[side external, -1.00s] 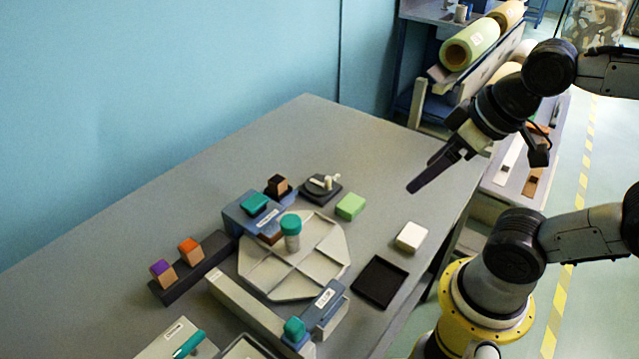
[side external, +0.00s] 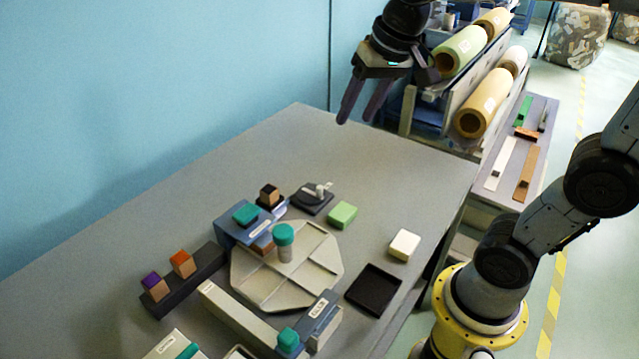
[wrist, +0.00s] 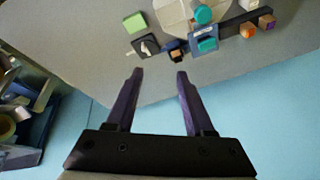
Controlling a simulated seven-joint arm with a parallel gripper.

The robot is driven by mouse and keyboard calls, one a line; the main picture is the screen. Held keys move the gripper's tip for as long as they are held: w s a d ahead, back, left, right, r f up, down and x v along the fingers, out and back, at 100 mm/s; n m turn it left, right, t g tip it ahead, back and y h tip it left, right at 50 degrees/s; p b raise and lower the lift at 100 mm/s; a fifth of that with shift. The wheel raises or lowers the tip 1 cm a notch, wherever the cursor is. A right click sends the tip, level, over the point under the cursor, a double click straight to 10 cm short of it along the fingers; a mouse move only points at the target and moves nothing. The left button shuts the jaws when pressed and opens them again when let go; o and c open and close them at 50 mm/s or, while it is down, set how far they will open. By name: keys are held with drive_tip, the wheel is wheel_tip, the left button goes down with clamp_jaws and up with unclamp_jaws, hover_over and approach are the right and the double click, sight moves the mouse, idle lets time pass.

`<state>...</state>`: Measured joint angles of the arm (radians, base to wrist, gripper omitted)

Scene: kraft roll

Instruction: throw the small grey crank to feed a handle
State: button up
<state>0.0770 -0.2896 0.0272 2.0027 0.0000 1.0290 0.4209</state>
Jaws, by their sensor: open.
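The small grey crank (side external: 320,191) is a light grey arm with a short upright knob on a dark square base (side external: 311,202). It stands on the table behind the octagonal tray, and it also shows in the wrist view (wrist: 146,47) beyond my fingertips. My gripper (side external: 357,121) is open and empty, high above the back part of the table, behind the crank and apart from it. In the wrist view my two dark fingers (wrist: 159,72) are spread with nothing between them.
Near the crank are a green block (side external: 342,215) and a blue-grey unit with a teal block (side external: 246,214). A light octagonal tray (side external: 263,290) bears a teal-capped cylinder (side external: 284,243). A white block (side external: 404,245) and black tray (side external: 373,289) lie right. The table's back is clear.

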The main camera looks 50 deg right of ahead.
drive_tip(key=w+d+f+m+g, duration=0.1)
drive_tip(key=w+d+f, duration=0.1)
drive_tip(key=w, duration=0.4)
drive_tip(key=m+g, duration=0.2)
drive_tip(key=g, duration=0.1)
hover_over(320, 187)
wheel_tip(320, 187, down, 13)
wheel_tip(320, 187, down, 13)
drive_tip(key=shift+f, duration=0.15)
clamp_jaws()
